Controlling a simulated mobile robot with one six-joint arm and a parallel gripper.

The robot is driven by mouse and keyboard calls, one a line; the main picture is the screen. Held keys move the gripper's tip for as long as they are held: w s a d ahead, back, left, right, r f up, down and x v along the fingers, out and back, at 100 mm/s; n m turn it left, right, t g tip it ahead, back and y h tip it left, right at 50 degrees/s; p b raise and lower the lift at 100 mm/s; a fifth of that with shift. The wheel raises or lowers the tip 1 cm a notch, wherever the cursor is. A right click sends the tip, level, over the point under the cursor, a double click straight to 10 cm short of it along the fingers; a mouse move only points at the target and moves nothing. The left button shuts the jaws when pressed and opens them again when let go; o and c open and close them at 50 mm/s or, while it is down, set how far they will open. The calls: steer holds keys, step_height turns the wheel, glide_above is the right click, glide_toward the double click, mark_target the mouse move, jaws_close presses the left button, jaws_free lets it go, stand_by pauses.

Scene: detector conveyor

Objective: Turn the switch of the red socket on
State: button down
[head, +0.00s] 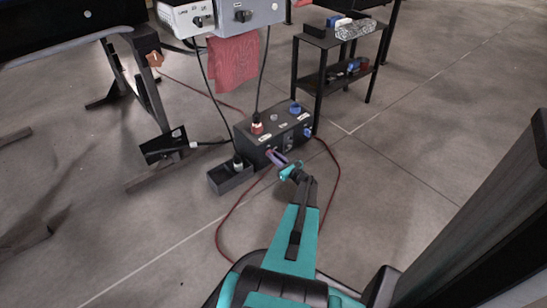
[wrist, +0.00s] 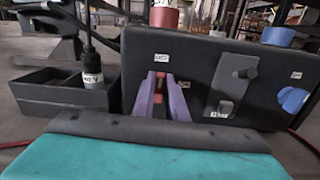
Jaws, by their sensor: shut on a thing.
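The black power box (head: 243,135) stands on the floor, with a red socket (head: 257,128) on top near its left end. The red socket also shows at the top of the wrist view (wrist: 164,17). Below it, on the front face, is a small red switch (wrist: 159,86). My gripper (head: 273,156) is at this front face; its two purple fingers (wrist: 163,88) are closed on the red switch, one on each side. The fingers hide part of the switch, and I cannot tell clearly which way it is set.
A grey switch plate (wrist: 236,75) and a blue knob (wrist: 292,99) are to the right on the front. A blue socket (head: 295,107) is on top. A black tray (head: 232,180) holding a plug stands at left. A red cable (head: 338,180) loops on the floor.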

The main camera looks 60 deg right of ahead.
steer(key=shift+w+a, duration=0.1)
steer(key=shift+w, duration=0.15)
steer(key=shift+s+d+f+m+p, duration=0.2)
steer(key=shift+m+p, duration=0.9)
steer(key=shift+m, duration=1.8)
steer(key=shift+w+d+f+m+p, duration=0.25)
steer(key=shift+m+p, duration=0.9)
steer(key=shift+m, duration=1.75)
steer(key=shift+s+d+f+m+p, duration=0.25)
steer(key=shift+m+p, duration=0.85)
steer(key=shift+m, duration=1.8)
steer(key=shift+w+r, duration=0.1)
steer(key=shift+r, duration=0.05)
steer(key=c, duration=1.8)
jaws_free()
steer(key=shift+d, duration=0.1)
steer(key=shift+o, duration=0.2)
